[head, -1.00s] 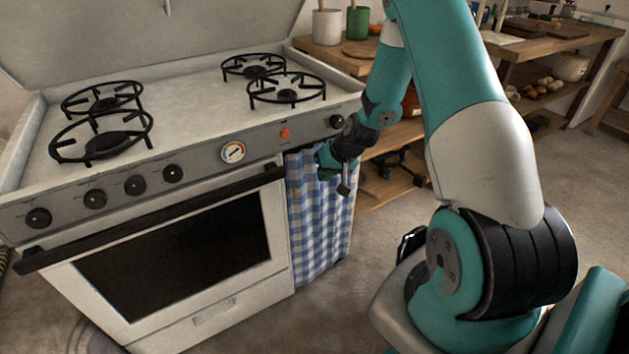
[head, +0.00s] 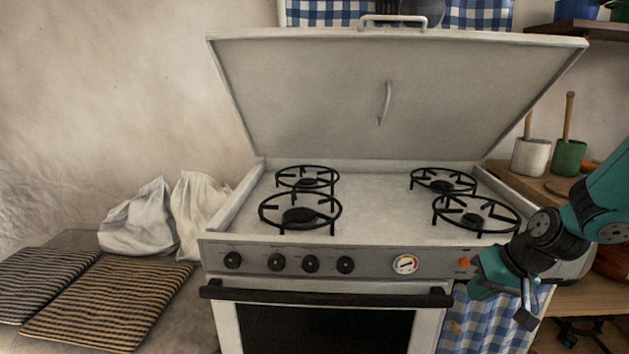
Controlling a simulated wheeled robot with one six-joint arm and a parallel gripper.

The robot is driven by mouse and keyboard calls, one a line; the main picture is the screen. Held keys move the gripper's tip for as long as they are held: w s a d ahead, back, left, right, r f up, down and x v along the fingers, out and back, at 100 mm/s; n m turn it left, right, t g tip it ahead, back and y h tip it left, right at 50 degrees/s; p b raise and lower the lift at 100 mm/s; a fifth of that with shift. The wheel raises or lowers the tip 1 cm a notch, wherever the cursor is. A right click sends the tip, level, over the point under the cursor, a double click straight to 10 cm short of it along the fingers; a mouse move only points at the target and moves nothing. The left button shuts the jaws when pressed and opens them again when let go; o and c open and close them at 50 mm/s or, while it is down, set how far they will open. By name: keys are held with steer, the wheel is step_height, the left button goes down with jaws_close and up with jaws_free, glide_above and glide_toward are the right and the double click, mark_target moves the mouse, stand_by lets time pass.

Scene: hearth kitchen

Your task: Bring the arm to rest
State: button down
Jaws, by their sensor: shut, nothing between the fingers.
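My gripper (head: 527,312) is at the right of the head view, in front of the stove's right front corner and the blue checked curtain (head: 470,325). It points down and to the left, and its fingers are together with nothing seen between them. My arm comes in from the right edge; most of it is out of the frame. The white stove (head: 229,312) stands in the middle with its lid (head: 300,95) raised. The gripper overlaps the stove's front panel in the picture; I cannot tell how close it is.
The oven door handle (head: 325,295) sticks out along the stove's front. Striped cushions (head: 110,300) and pale cloth sacks (head: 140,222) lie on the left. A white crock (head: 530,157) and a green crock (head: 567,157) stand on the wooden counter at right.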

steer(key=s+a+r+n+g+y, duration=0.1)
steer(key=s+a+r+n, duration=0.1)
steer(key=s+a+r, duration=0.4)
steer(key=s+a+r+n+g, duration=0.1)
steer(key=s+a+r+n, duration=0.25)
steer(key=a, duration=0.55)
steer(key=s+a+r+n+g, duration=0.1)
steer(key=s+a+r+n, duration=0.15)
steer(key=s, duration=0.35)
steer(key=s+a+r+n+g, duration=0.1)
steer(key=s+a+r, duration=0.15)
steer(key=s, duration=0.35)
step_height(320, 180, up, 14)
steer(key=s+p, duration=0.1)
steer(key=p, duration=1.4)
steer(key=shift+a+r, duration=0.15)
steer(key=shift+r, duration=0.1)
